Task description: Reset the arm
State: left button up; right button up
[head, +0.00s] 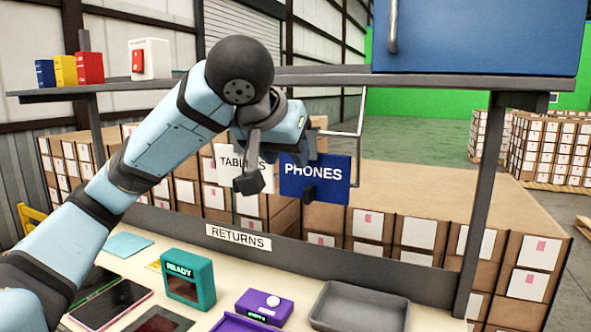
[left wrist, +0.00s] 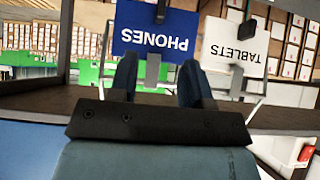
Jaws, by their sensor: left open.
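My left arm comes in from the left of the head view, bends at a dark round joint, and ends in my left gripper (head: 297,148) in front of the hanging signs. In the left wrist view its two dark blue fingers (left wrist: 158,62) are spread apart with nothing gripped between them. The blue PHONES sign (head: 316,176) hangs just beyond the fingers and appears upside down in the left wrist view (left wrist: 155,32). The white TABLETS sign (head: 229,160) hangs beside it, partly hidden by my arm. My right gripper is in neither view.
A dark shelf (head: 440,82) spans above the counter, carrying a blue cabinet (head: 478,35) and several small boxes. On the counter are a teal READY device (head: 188,280), a purple device (head: 264,306), a grey tray (head: 358,308) and tablets. Stacked cartons (head: 425,190) stand behind.

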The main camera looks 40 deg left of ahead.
pick_arm(q)
jog(key=w+d+f+m+h+p, duration=0.3)
jog(key=w+d+f+m+h, duration=0.15)
jog(key=w+d+f, duration=0.65)
jog(key=s+d+f+h+p, duration=0.1)
jog(key=d+f+h+p, duration=0.3)
jog(key=f, duration=1.2)
jog(key=s+d+f+t, duration=0.1)
jog(key=s+f, duration=0.3)
jog(key=f, duration=0.4)
jog(key=s+f+t, duration=0.1)
jog(key=s+f, duration=0.4)
jog(key=f, duration=0.3)
jog(key=s+a+f+y+p, duration=0.1)
jog(key=s+f, duration=0.5)
jog(key=s, duration=0.2)
jog(key=s+a+f+m+y+p, duration=0.1)
jog(key=s+f+y, duration=0.1)
jog(key=s+f, duration=0.4)
jog(key=shift+s+f+p, duration=0.15)
jog(key=shift+s+p, duration=0.25)
jog(key=shift+s, duration=0.85)
